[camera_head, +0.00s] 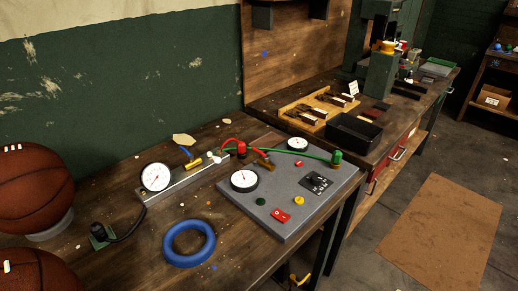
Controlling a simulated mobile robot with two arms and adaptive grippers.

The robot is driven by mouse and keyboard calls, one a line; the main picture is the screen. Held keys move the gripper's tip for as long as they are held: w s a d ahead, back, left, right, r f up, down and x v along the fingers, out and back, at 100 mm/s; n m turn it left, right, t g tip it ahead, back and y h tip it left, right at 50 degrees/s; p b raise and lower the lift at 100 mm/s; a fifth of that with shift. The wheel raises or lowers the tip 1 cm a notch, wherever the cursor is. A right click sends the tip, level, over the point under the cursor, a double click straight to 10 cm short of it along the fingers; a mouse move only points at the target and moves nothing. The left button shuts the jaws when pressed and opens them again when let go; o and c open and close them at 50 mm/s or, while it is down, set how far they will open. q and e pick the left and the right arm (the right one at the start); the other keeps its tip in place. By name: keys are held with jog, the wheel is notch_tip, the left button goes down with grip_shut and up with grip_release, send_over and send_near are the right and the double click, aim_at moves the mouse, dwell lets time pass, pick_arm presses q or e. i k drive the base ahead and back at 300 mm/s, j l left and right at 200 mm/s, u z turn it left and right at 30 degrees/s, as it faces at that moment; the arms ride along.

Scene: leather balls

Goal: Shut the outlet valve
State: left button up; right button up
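A grey panel (275,228) lies on the workbench, with a dial gauge (244,181) and a second gauge (298,144) on it. It also carries a red block (282,215), a yellow knob (299,201), a dark green knob (261,201) and a black switch plate (316,182). A red hose (228,143) and a green hose (300,152) run over it; the green one reaches a green fitting (336,158). Left of it are a brass fitting (194,164) with a blue lever or tube and another gauge (155,177). No label shows which part is the outlet valve. Neither gripper is in view.
A blue ring (189,243) lies at the bench front. Basketballs (32,190) stand at the left, one on a pale ring. A black bin (354,134) and a wooden tool tray (317,110) sit behind the panel. A brown mat (440,235) lies on the floor at right.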

aim_at(260, 153)
jog(key=i+l, duration=0.1)
jog(key=l, duration=0.2)
jog(key=i+l+z, duration=0.1)
jog(key=l, duration=0.25)
jog(key=i+l, duration=0.1)
jog(key=l, duration=0.2)
jog(key=i+l, duration=0.1)
jog(key=l, duration=0.25)
jog(key=z, duration=0.05)
